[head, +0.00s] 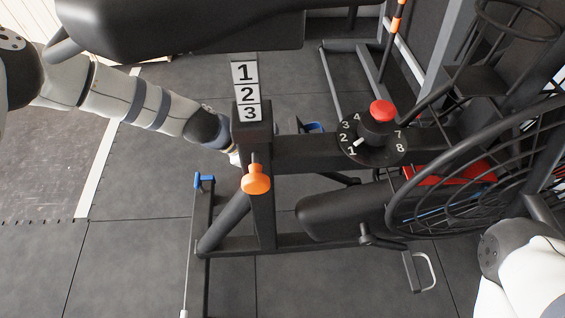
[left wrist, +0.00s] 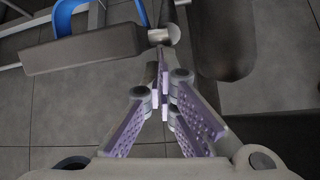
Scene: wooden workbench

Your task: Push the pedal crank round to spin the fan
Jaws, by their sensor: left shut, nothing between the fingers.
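The exercise bike's fan wheel (head: 480,185) is a black wire cage at the right of the head view. A pedal (head: 411,272) with a pale loop hangs below it, beside a dark crank joint (head: 375,238). A blue piece (head: 313,127) shows behind the frame. My left arm reaches in from the left; its gripper (head: 236,158) is mostly hidden behind the upright post. In the left wrist view, my left gripper (left wrist: 162,90) is shut and empty. Contact is unclear.
The upright post (head: 262,190) carries number labels and an orange knob (head: 256,179). A numbered dial (head: 372,140) with a red button sits on the frame. The seat (head: 180,22) overhangs at the top. Floor at the lower left (head: 130,260) is clear.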

